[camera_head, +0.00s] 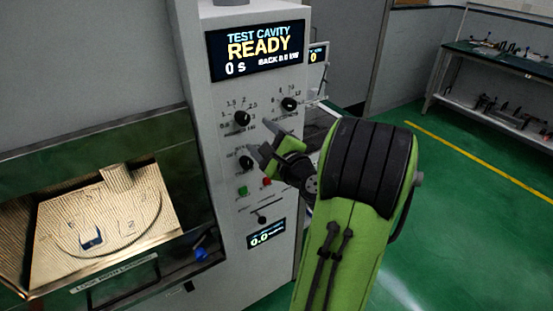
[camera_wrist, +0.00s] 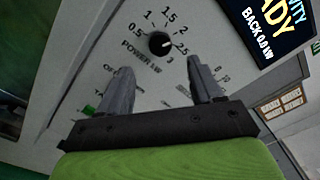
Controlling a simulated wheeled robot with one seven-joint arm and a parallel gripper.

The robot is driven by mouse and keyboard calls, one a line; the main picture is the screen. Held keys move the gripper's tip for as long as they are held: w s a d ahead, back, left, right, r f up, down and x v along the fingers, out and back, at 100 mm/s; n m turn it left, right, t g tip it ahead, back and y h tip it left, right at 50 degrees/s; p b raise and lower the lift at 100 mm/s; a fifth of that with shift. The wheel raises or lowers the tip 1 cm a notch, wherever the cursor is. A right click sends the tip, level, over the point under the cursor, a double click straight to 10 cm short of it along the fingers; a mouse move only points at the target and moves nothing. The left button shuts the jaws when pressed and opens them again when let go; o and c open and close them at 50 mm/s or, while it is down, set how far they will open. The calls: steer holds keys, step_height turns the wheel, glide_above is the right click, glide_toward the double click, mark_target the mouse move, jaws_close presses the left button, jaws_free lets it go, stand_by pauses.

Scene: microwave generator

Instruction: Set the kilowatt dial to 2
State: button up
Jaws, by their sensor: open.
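The kilowatt dial (camera_head: 242,118) is a round black knob at the upper left of the grey control panel. It is ringed by printed numbers. In the wrist view the kilowatt dial (camera_wrist: 160,43) sits above "POWER kW", with numbers from 0.5 to 3 around it. A small pale mark shows on the right of its face; I cannot tell exactly which number it points to. My gripper (camera_head: 261,138) is in front of the panel, below and right of the dial. In the wrist view my gripper (camera_wrist: 161,70) is open and empty, its fingers apart below the dial.
The display (camera_head: 258,48) above reads READY. Another knob (camera_head: 289,104) is right of the dial, and a lower knob (camera_head: 246,162) is near my gripper. A green button (camera_head: 243,191) and a red button (camera_head: 267,182) are below. The lit cavity (camera_head: 100,225) is at left.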

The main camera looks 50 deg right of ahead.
steer(key=b+v, duration=0.3)
steer(key=v, duration=0.4)
steer(key=shift+s, duration=0.1)
steer(key=shift+a, duration=0.15)
steer(key=w+a+f+n+g+y, duration=0.2)
steer(key=a+f+n+g+y, duration=0.2)
steer(key=a+n, duration=0.5)
steer(key=w+a+f+n+g+y, duration=0.1)
steer(key=a+f+n+g+y, duration=0.3)
steer(key=a+n, duration=0.6)
steer(key=s+a+f+n+g+h, duration=0.1)
steer(key=s+a+n+g+h, duration=0.2)
steer(key=s+a+n, duration=0.3)
steer(key=s+n, duration=0.3)
steer(key=s, duration=0.4)
steer(key=shift+f+g, duration=0.2)
steer(key=shift+g, duration=0.2)
